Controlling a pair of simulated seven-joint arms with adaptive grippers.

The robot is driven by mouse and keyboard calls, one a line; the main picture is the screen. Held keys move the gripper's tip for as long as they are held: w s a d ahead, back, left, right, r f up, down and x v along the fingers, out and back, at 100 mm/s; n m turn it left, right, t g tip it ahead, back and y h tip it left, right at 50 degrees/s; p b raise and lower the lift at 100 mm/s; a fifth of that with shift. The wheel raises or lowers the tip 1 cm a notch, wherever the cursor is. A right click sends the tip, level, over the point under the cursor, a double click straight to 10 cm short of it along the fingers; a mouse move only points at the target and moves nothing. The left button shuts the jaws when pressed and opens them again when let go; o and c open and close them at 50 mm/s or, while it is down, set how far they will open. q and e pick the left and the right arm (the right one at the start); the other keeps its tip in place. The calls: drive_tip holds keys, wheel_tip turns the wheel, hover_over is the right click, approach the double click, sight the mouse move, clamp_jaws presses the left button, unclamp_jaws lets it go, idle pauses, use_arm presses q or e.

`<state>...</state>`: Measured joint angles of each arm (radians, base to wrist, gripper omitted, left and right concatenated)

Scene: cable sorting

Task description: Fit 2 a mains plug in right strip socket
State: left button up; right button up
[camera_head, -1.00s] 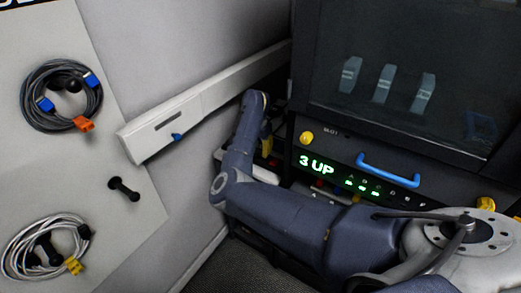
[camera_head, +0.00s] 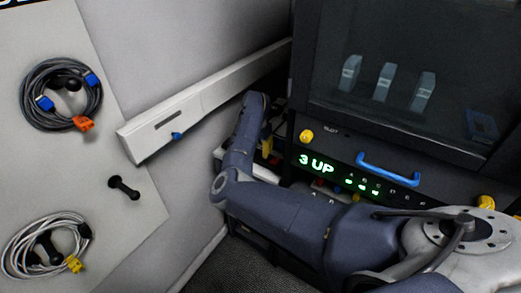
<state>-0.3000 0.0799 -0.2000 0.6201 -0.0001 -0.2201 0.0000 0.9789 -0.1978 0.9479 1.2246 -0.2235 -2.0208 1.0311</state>
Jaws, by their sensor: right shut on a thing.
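My right arm comes in from the right and bends up at the wrist near the instrument rack. My right gripper (camera_head: 266,142) is mostly hidden behind its own wrist; only a little shows, with a yellow patch beside it. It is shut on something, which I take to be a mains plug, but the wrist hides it. A white power strip (camera_head: 265,174) shows in part behind and below the wrist. Its sockets are largely covered, so I cannot tell whether a plug sits in one. My left gripper is out of view.
The rack drawer (camera_head: 350,165) has a blue handle (camera_head: 389,162), yellow knobs and a green "3 UP" display. A grey cable coil (camera_head: 61,95) and a white cable coil (camera_head: 45,247) hang on the left panel, with a black peg (camera_head: 124,188) between. A white rail (camera_head: 200,105) runs along the wall.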

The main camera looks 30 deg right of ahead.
drive_tip(key=shift+f, duration=0.4)
idle(0.8)
drive_tip(key=o, duration=1.8)
drive_tip(key=shift+c, duration=0.2)
drive_tip(key=shift+r, duration=3.45)
